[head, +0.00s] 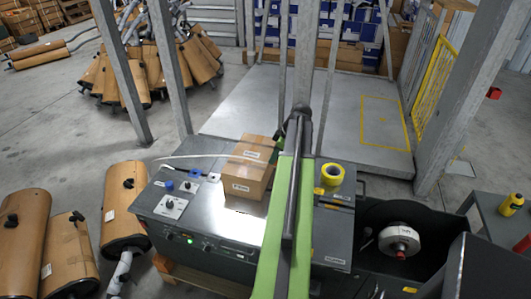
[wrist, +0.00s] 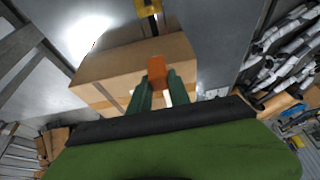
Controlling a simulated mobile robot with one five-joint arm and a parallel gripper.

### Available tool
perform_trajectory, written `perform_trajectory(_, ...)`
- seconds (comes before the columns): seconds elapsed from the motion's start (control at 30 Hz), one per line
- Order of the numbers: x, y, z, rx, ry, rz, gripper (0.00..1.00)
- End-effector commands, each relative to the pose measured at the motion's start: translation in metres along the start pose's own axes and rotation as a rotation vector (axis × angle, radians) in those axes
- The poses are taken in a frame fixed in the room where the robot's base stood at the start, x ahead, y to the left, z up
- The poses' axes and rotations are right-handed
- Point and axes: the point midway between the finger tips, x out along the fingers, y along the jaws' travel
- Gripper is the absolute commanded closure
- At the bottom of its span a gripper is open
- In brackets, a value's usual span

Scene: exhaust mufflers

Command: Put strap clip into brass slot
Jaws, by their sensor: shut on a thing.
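My gripper (wrist: 157,88) shows in the wrist view as two dark green fingers, shut on an orange-brown clip (wrist: 157,69), which I take to be the strap clip. The clip appears in front of a cardboard box (wrist: 112,70); I cannot tell whether it touches the box. A brass-yellow piece with a dark bar below it (wrist: 148,8) is at the top edge of the wrist view, apart from the clip; it may be the brass slot. In the head view, the green arm covers part of the bench, and the fingertips and clip cannot be made out.
The box (head: 248,167) stands on a grey metal bench (head: 222,222). A white strap (head: 195,156) runs left from it. A yellow tape roll (head: 332,175) lies to the right, beyond my arm. A dark bin with a white reel (head: 398,241) is further right. Mufflers (head: 124,205) stand at left.

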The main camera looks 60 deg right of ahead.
Motion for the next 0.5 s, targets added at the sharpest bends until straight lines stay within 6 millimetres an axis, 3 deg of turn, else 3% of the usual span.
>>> perform_trajectory(0.03,0.017,0.000,0.011,0.001,0.000,0.000,1.00)
perform_trajectory(0.5,0.073,0.000,0.066,0.001,0.000,-0.001,1.00)
